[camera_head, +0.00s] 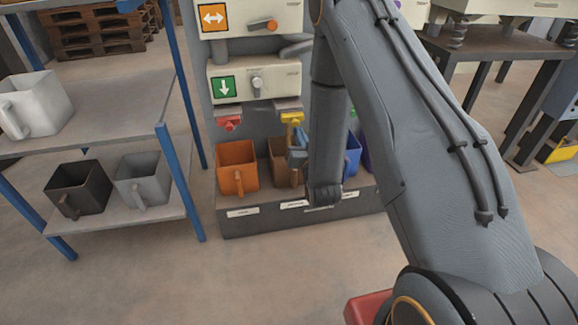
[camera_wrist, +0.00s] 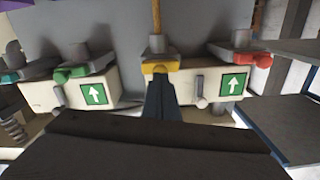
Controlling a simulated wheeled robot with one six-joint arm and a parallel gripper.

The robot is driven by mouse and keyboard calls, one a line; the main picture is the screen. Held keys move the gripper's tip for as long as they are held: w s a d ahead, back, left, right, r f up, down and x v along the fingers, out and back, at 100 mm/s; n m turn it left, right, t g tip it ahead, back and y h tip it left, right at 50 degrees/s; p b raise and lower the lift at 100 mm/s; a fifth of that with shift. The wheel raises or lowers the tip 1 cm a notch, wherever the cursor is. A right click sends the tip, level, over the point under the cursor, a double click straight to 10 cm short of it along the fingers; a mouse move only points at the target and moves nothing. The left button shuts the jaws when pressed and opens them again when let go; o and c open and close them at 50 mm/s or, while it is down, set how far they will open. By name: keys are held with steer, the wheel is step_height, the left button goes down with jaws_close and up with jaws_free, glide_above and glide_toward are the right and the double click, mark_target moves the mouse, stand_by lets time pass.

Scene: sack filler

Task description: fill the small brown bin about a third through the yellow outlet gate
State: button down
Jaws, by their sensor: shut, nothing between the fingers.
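The brown bin (camera_head: 280,172) stands on the low dark plinth, under the yellow outlet gate (camera_head: 292,118) and partly hidden by my arm. How full it is cannot be seen. My gripper (camera_head: 297,157) is shut and empty, in front of the bin and below the gate. In the wrist view, which is upside down, my closed fingers (camera_wrist: 160,83) reach up to the yellow gate (camera_wrist: 160,66) and seem to touch or overlap it. A thin yellow-brown strand (camera_wrist: 156,16) runs from the outlet, looking like falling material.
An orange bin (camera_head: 237,169) stands left of the brown bin, below the red gate (camera_head: 229,124). A blue bin (camera_head: 353,157) is right, partly behind my arm. A blue-posted shelf (camera_head: 110,105) with several bins stands left.

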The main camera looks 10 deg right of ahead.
stand_by(0.4)
steer(key=shift+w, duration=2.2)
steer(key=s+p, duration=0.2)
steer(key=s, duration=0.7)
steer(key=shift+p, duration=0.35)
